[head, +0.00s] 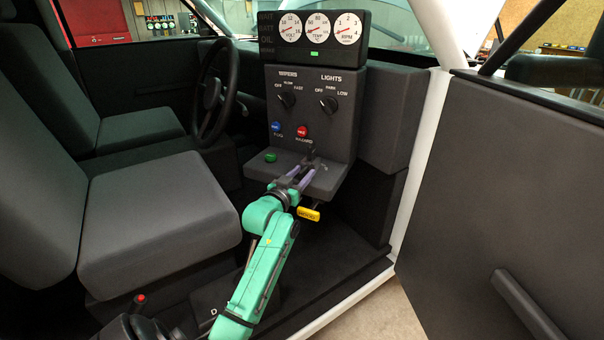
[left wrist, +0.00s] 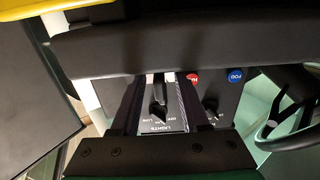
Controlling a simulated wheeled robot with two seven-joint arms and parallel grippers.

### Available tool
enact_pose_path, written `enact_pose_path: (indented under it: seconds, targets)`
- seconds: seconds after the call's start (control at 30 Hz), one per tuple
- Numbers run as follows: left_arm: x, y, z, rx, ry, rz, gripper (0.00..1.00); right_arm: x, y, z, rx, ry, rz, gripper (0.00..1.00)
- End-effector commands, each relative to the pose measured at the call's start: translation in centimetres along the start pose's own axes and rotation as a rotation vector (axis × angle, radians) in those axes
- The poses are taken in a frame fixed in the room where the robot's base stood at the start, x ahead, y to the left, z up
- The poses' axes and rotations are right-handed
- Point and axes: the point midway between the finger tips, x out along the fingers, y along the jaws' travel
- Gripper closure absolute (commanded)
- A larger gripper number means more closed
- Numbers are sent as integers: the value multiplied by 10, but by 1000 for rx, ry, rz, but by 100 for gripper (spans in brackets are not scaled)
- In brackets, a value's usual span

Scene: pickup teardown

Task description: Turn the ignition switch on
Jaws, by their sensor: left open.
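A small dark upright lever (head: 311,153) stands on the grey shelf (head: 325,180) under the control panel. I take it to be the ignition switch, but no label on it is readable. My left gripper (head: 297,174) is open, its purple-grey fingers over the shelf, just in front of the lever. I cannot tell whether they touch it. In the left wrist view the open fingers (left wrist: 158,80) point toward a dark bar, with a dark knob and the upside-down LIGHTS label showing between them. My right gripper is not in view.
The panel (head: 345,125) carries wiper and lights knobs, a blue FOG button (head: 276,127) and a red HAZARD button (head: 302,131). A green button (head: 270,157) sits on the shelf, a yellow handle (head: 308,214) below. The seat (head: 160,220) is left, the open door (head: 500,200) right.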

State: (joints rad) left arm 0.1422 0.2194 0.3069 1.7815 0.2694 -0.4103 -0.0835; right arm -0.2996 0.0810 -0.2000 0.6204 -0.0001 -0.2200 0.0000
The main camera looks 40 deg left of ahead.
Motion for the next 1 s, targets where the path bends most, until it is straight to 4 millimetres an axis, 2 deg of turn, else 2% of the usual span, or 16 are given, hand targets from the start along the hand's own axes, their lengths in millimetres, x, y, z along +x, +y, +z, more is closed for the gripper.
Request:
enact_pose_path:
  seconds: [0.07, 0.1, 0.17, 0.2, 1.0]
  targets:
    - [0, 0, 0, 0, 0, 0, 55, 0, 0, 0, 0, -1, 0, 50]
    - [0, 0, 0, 0, 0, 0, 70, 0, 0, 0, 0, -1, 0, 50]
    - [0, 0, 0, 0, 0, 0, 93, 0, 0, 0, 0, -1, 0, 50]
    - [0, 0, 0, 0, 0, 0, 100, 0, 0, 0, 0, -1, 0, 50]
    - [-1, 0, 1, 0, -1, 0, 100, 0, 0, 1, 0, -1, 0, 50]
